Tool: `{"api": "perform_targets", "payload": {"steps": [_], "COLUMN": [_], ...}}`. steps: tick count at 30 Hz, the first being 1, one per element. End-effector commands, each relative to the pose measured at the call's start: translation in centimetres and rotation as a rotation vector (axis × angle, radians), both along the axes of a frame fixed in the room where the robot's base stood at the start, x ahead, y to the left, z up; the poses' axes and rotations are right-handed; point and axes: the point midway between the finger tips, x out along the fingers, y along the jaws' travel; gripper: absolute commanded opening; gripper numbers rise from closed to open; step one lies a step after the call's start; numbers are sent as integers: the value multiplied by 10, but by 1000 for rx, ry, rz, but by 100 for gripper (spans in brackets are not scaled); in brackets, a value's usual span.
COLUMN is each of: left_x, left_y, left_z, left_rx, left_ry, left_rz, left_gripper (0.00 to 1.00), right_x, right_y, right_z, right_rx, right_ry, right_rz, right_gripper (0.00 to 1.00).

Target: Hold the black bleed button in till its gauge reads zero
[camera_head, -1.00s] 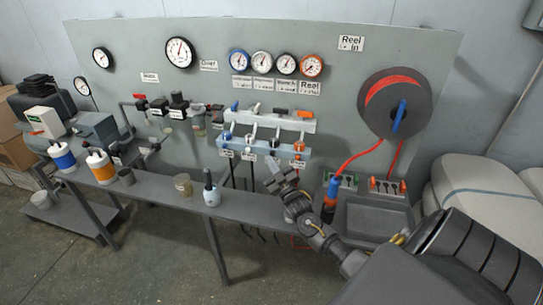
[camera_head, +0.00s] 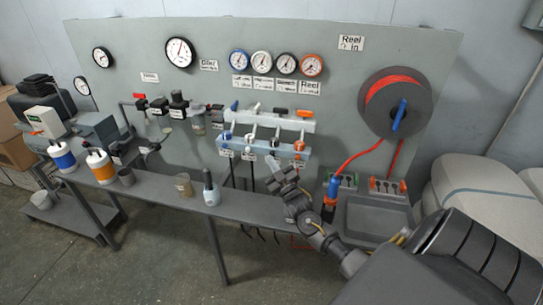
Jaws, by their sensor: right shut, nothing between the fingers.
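The pale blue manifold (camera_head: 262,149) on the grey panel carries a row of coloured buttons along its lower bar: blue, white, black and orange. The black bleed button (camera_head: 274,143) is third from the left. Its black-rimmed gauge (camera_head: 286,64) is third in the row above; its needle is too small to read. My right gripper (camera_head: 271,163) is shut and empty, its tip just below the black button. I cannot tell whether it touches the button. My left gripper is out of view.
The orange button (camera_head: 299,147) sits close to the right of the black one, the white button (camera_head: 249,138) to the left. A white bottle (camera_head: 211,192) and a jar (camera_head: 184,185) stand on the bench. A hose reel (camera_head: 395,103) hangs at right.

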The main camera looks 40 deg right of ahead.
Motion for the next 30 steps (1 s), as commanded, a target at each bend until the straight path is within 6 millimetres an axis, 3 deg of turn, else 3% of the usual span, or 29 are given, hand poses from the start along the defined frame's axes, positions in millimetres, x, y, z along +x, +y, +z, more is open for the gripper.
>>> {"api": "perform_targets", "payload": {"steps": [30], "left_x": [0], "left_y": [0], "left_z": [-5], "left_rx": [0], "left_ry": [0], "left_rz": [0], "left_gripper": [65], "right_x": [6], "right_y": [-9], "right_z": [0], "right_rx": [-1], "right_ry": [0], "right_rz": [0], "right_gripper": [0]}}
